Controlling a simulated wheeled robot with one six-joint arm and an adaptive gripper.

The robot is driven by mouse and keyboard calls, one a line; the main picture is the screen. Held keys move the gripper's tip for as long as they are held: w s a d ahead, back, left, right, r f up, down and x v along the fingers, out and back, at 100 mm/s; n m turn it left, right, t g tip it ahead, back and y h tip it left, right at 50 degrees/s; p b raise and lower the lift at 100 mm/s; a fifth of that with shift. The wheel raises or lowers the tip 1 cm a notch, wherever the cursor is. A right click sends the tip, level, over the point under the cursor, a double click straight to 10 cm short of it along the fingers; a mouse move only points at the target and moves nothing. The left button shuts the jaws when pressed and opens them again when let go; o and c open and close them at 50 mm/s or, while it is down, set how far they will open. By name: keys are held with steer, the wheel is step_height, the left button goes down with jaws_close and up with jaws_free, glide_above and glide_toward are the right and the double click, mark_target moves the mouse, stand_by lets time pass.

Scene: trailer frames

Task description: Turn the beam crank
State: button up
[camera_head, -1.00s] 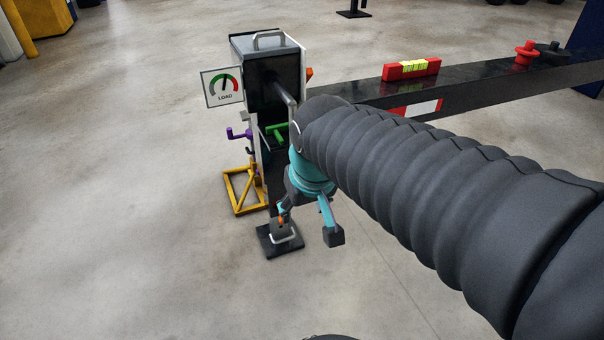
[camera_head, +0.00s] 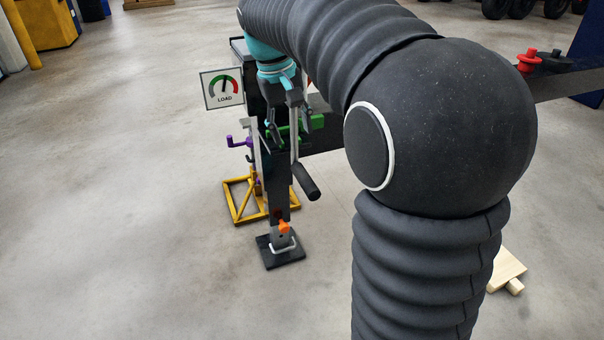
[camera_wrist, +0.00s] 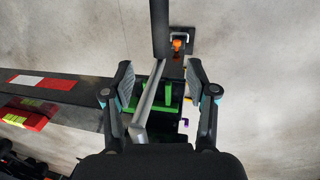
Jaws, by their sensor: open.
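The beam crank has a grey arm (camera_head: 295,145) that hangs down the front of the dark stand, with a black handle (camera_head: 307,182) at its lower end. In the wrist view the grey crank arm (camera_wrist: 150,92) runs between my fingers, and the black handle (camera_wrist: 160,28) extends beyond them to the top edge. My gripper (camera_wrist: 159,72) is open, with one finger on each side of the crank and a visible gap to both. In the head view my gripper (camera_head: 282,118) is over the upper part of the stand and partly hides it and the crank's upper end.
The stand's black foot (camera_head: 281,250) carries an orange clip. A LOAD gauge sign (camera_head: 222,89), a purple crank (camera_head: 238,142) and a yellow frame (camera_head: 238,205) are at its left. Green parts (camera_wrist: 180,99) lie behind the crank. A red level (camera_wrist: 27,118) sits on the beam.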

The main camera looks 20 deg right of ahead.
mark_target(303, 175)
steer(key=d+f+b, duration=0.1)
steer(key=f, duration=0.7)
steer(key=d+f+b, duration=0.1)
steer(key=f, duration=0.4)
steer(key=shift+d+f+b, duration=0.1)
steer(key=shift+d+b, duration=0.2)
steer(key=shift+c, duration=0.3)
jaws_close()
